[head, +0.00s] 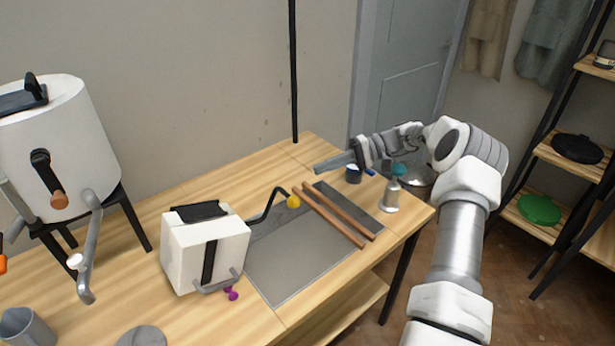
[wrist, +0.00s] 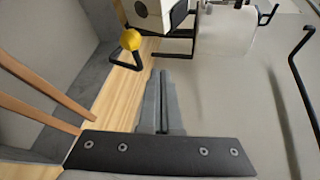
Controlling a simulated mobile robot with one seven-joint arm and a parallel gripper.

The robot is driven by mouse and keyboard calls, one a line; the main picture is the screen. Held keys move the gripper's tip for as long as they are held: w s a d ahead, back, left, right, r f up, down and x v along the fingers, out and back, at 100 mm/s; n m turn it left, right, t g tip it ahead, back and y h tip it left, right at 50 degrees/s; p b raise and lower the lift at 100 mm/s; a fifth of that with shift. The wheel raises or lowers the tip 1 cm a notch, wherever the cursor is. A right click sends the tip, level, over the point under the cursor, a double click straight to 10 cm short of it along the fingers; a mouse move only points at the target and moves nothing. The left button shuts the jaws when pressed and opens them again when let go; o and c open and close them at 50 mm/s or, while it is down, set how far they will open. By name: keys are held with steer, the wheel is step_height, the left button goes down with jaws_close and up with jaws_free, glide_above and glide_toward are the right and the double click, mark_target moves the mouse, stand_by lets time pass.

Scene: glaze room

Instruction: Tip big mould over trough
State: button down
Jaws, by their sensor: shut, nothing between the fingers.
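The big mould, a white block (head: 205,255) with a black strap and dark top, stands on the table left of the trough. A bent black lever (head: 265,207) with a yellow knob (head: 293,201) rises at its right side. Part of the mould also shows at the top of the wrist view (wrist: 150,12), with the yellow knob (wrist: 131,40) below it. The grey trough (head: 305,262) is set in the table, with two wooden bars (head: 340,212) across it. My gripper (head: 318,166) is shut and empty, above the table's back edge, apart from the knob and mould.
A white cylindrical tank (head: 50,135) with a tap stands on a black stand at left. A grey cup (head: 22,327) is at front left. Shelves (head: 570,160) are at right.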

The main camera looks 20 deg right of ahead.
steer(key=shift+v, duration=1.7)
steer(key=s+a+r+n+g+h, duration=0.1)
steer(key=s+a+r+n+h, duration=0.1)
steer(key=s+a+r+h, duration=0.85)
steer(key=s+a+r+t+h, duration=0.1)
steer(key=s+r+t+h, duration=0.1)
steer(key=s, duration=0.9)
steer(key=s+a+r+t+h, duration=0.2)
steer(key=s+t, duration=0.2)
steer(key=s, duration=0.8)
steer(key=shift+r+p, duration=0.2)
steer(key=shift+p, duration=0.25)
